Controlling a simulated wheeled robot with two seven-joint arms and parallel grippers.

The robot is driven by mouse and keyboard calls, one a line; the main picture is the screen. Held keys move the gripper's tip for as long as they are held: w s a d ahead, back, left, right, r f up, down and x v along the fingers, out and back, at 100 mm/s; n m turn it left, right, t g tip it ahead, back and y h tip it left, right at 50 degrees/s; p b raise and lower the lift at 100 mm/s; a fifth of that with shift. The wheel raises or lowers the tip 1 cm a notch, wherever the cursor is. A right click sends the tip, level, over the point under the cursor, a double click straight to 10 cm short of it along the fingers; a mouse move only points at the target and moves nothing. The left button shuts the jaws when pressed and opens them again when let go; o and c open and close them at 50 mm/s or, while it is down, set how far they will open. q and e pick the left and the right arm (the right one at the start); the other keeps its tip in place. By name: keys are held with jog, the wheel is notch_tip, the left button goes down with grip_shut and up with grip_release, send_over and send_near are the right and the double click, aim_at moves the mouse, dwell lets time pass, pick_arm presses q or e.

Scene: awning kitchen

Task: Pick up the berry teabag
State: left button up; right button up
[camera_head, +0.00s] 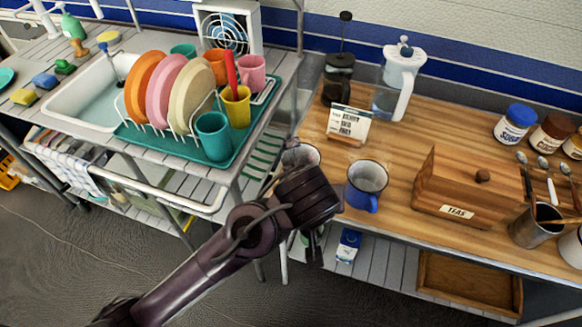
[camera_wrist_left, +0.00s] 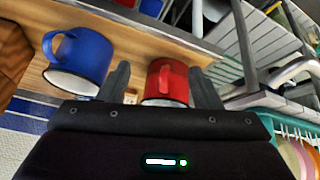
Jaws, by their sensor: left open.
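I cannot make out a berry teabag in either view. A wooden box labelled TEAS (camera_head: 452,195), with a knob on its lid, stands shut on the wooden counter. A small card sign (camera_head: 349,123) with hard-to-read lettering stands behind the mugs. My left gripper (camera_wrist_left: 160,68) is open, its two dark fingers apart. In the left wrist view a red mug (camera_wrist_left: 167,85) shows between and beyond the fingers; I cannot tell whether they touch it. In the head view my left wrist and arm partly cover a mug (camera_head: 300,154) at the counter's left end. My right gripper is out of view.
A blue mug (camera_head: 365,184) stands between my left wrist and the tea box; it also shows in the wrist view (camera_wrist_left: 80,60). Jars (camera_head: 516,124), spoons and a metal cup (camera_head: 536,226) are right. A dish rack (camera_head: 180,130) is left. A blue-white packet (camera_head: 348,246) is below.

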pick_arm(q)
notch_tip(320, 180, up, 2)
jog(key=w+d+n+t+y, duration=0.1)
jog(key=w+d+t+y, duration=0.1)
jog(key=n+t+y, duration=0.3)
jog(key=t+y, duration=0.1)
send_near(292, 141)
jog(key=shift+w+a+f, duration=0.15)
jog(key=shift+f, duration=0.1)
jog(key=shift+w+a+f+t, duration=0.15)
jog(key=shift+w+a+t, duration=0.05)
jog(key=shift+w+t, duration=0.1)
jog(key=x, duration=0.6)
jog(key=shift+w+f, duration=0.1)
jog(key=shift+w+a+f, duration=0.15)
jog(key=shift+w+f, duration=0.15)
jog(key=shift+w, duration=0.1)
grip_shut()
jog(key=shift+r, duration=0.15)
